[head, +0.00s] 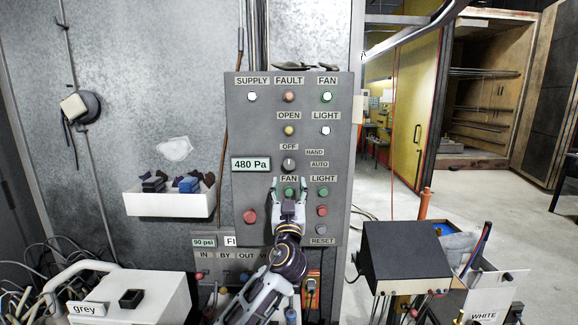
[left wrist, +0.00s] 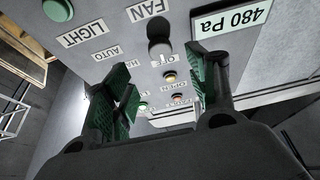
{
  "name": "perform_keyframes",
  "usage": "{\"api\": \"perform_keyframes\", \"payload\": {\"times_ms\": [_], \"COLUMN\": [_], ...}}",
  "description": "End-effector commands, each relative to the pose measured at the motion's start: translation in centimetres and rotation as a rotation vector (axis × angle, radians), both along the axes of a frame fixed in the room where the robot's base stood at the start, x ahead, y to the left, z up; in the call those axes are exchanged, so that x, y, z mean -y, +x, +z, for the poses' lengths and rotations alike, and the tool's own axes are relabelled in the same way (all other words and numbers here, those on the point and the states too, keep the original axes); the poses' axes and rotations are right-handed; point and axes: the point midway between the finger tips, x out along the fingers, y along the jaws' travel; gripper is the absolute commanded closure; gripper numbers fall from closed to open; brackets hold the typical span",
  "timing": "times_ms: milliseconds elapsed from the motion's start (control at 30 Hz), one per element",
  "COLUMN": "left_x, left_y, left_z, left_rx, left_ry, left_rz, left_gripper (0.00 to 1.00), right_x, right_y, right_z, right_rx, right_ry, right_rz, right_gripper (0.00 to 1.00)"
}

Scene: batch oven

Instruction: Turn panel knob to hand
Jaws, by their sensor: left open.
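The grey control panel (head: 265,135) is on the metal wall. Its selector knob (head: 289,163) is dark and round, with the labels OFF, HAND and AUTO around it. A light mark on it looks close to upright; its exact setting is hard to tell. My left gripper (head: 289,188) is open and empty, just below the knob in the head view, in front of the green FAN button. In the left wrist view, which shows the panel upside down, the black knob (left wrist: 160,47) appears between the open fingers (left wrist: 163,85), apparently not touched. My right gripper is not in view.
A white bin (head: 165,203) with dark and blue items hangs left of the panel. A red button (head: 250,216) is at the panel's lower left. A black-topped box (head: 405,250) stands at lower right. Open floor lies beyond the panel's right edge.

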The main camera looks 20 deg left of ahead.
Motion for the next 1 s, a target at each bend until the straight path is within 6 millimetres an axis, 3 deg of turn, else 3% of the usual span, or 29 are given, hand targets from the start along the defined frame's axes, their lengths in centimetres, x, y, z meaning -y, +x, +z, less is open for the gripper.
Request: {"api": "perform_keyframes", "payload": {"times_ms": [600, 1000], "left_x": [-1.7, -2.5], "left_y": [5.8, 8.6], "left_z": [2.7, 3.8], "left_rx": [-0.001, -0.001], "left_ry": [0.002, 0.001], "left_rz": [0.001, 0.002], "left_gripper": [0.42, 0.42], "right_x": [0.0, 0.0], "right_y": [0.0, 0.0], "right_z": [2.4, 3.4], "right_rx": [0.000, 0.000], "right_ry": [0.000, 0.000], "right_rz": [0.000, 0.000], "right_gripper": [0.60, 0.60]}}
